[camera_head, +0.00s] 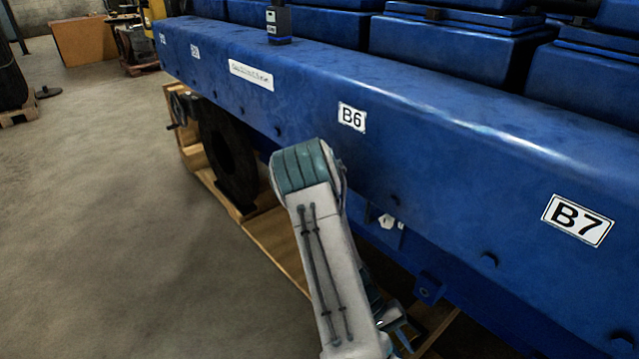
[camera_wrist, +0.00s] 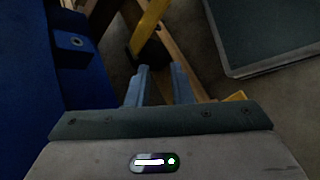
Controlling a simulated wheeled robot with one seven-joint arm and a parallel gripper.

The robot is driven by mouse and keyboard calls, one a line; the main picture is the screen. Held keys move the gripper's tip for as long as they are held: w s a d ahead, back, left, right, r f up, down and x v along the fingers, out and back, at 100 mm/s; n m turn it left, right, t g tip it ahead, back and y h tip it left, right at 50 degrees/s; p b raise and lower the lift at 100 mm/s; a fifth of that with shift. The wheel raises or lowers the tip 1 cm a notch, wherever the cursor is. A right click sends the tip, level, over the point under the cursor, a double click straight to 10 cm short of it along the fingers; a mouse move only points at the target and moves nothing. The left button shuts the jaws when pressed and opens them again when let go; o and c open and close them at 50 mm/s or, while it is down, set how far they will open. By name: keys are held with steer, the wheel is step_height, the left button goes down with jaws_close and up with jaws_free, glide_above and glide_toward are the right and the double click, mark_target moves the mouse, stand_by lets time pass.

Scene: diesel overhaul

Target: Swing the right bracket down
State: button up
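My gripper (camera_wrist: 160,84) is low beside the blue engine block, with its two fingers apart and nothing seen between them. In the head view my gripper (camera_head: 398,328) is partly hidden behind my own arm, below the block's lower edge. A blue bracket-like lug with a bolt hole (camera_head: 430,288) sticks out under the block, between labels B6 and B7. What looks like the same lug (camera_wrist: 76,42) is at upper left in the wrist view, apart from the fingers. A yellow bar (camera_wrist: 150,25) slants beyond the fingertips. I cannot tell which part is the right bracket.
The blue engine block (camera_head: 440,150) runs along the right, with label B6 (camera_head: 352,117) and label B7 (camera_head: 577,220). Wooden framing (camera_head: 275,245) and a dark round part (camera_head: 228,155) lie beneath it. The concrete floor (camera_head: 120,230) at left is clear.

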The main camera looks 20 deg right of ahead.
steer(key=w+a+r+n+t+y+p, duration=0.15)
steer(key=w+a+r+p, duration=0.35)
steer(key=r, duration=0.5)
steer(key=w+a+r+t+p, duration=0.2)
steer(key=w+a+r+t, duration=0.15)
steer(key=a+r, duration=0.55)
steer(key=s+a+r+n+t+y+p, duration=0.1)
steer(key=a+r+t+p, duration=0.1)
steer(key=r, duration=0.7)
steer(key=s+a+r+n+t+p, duration=0.1)
steer(key=s+a+r+t+p, duration=0.1)
steer(key=r, duration=0.7)
steer(key=s+a+r+n+t+y+p, duration=0.1)
steer(key=r+p, duration=0.3)
steer(key=r, duration=0.5)
steer(key=shift+s+a+r+t+y, duration=0.35)
steer(key=shift+s+a+t, duration=0.2)
steer(key=shift+a+t, duration=0.2)
steer(key=shift+d, duration=0.1)
